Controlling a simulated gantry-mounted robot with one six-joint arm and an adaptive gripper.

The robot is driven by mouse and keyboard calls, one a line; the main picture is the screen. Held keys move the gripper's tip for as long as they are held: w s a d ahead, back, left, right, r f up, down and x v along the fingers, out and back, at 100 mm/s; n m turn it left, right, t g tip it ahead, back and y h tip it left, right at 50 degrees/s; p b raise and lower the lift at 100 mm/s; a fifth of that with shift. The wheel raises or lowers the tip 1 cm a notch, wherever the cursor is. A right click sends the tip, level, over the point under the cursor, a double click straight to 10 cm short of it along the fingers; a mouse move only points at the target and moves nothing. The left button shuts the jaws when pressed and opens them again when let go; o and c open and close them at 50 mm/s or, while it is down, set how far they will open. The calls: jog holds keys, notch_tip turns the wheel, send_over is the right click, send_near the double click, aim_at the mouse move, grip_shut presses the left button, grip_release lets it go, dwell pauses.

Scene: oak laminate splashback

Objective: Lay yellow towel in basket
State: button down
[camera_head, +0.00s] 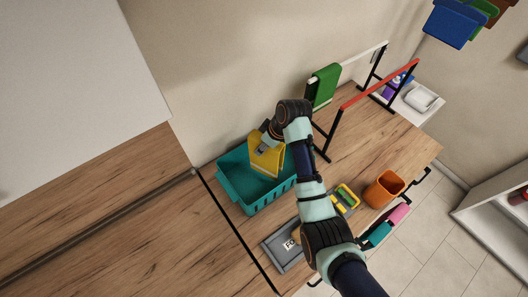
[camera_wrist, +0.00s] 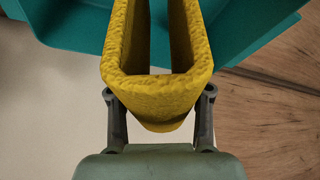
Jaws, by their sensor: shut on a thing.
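The yellow towel (camera_head: 266,158) hangs folded from my gripper (camera_head: 262,148), over the teal basket (camera_head: 240,200). In the wrist view the towel (camera_wrist: 160,90) fills the middle, its fold pinched between the two grey fingers of my gripper (camera_wrist: 160,115). The basket also shows in the wrist view (camera_wrist: 255,30), behind and below the towel. The basket floor that shows in the head view looks empty. The towel covers part of the basket's far side, and I cannot tell whether its lower edge touches the basket.
A rack with a red bar (camera_head: 380,84) and a white bar holding a green towel (camera_head: 323,86) stands right of the basket. A grey tray (camera_head: 288,262), a yellow-and-green item (camera_head: 346,197) and an orange bin (camera_head: 384,190) lie to the right and front. The left counter is clear.

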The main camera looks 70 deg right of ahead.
jog(key=shift+f, duration=2.15)
jog(key=shift+f, duration=0.15)
jog(key=c, duration=0.5)
grip_release()
jog(key=v, duration=1.2)
